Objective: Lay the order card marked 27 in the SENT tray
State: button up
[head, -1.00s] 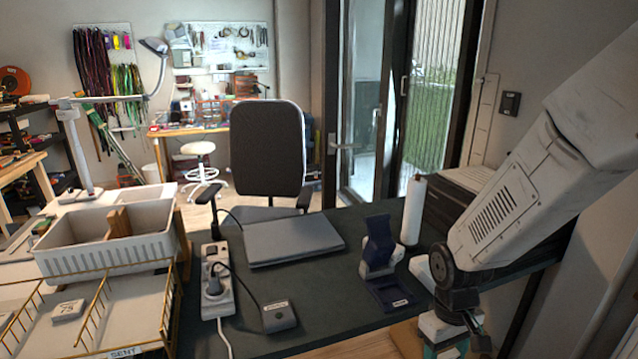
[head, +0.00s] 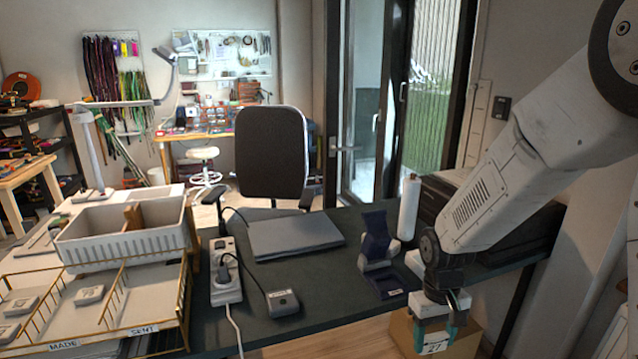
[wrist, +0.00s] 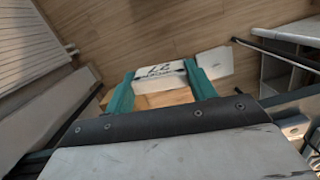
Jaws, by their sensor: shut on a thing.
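My gripper (head: 437,329) has teal fingers and is shut on a white order card marked 27 (head: 435,346), low at the right, beyond the desk's front edge. In the wrist view the card (wrist: 158,73) sits between both fingertips, its number upside down. The SENT tray (head: 150,296) is the right-hand section of the gold wire rack at the lower left, above the SENT label. No card shows in its visible part. My gripper is far to the right of it.
The neighbouring MADE section holds a card (head: 90,295). A white bin (head: 125,245) stands behind the rack. A power strip (head: 225,275), small grey box (head: 283,302), closed laptop (head: 295,236) and blue stand (head: 377,245) lie between. A cardboard box (head: 400,335) is below my gripper.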

jog(key=w+d+f+m, duration=0.2)
jog(key=w+f, duration=0.7)
jog(key=w, duration=0.1)
jog(key=shift+w+d+f, duration=0.15)
jog(key=shift+w+d, duration=0.1)
jog(key=shift+d, duration=0.1)
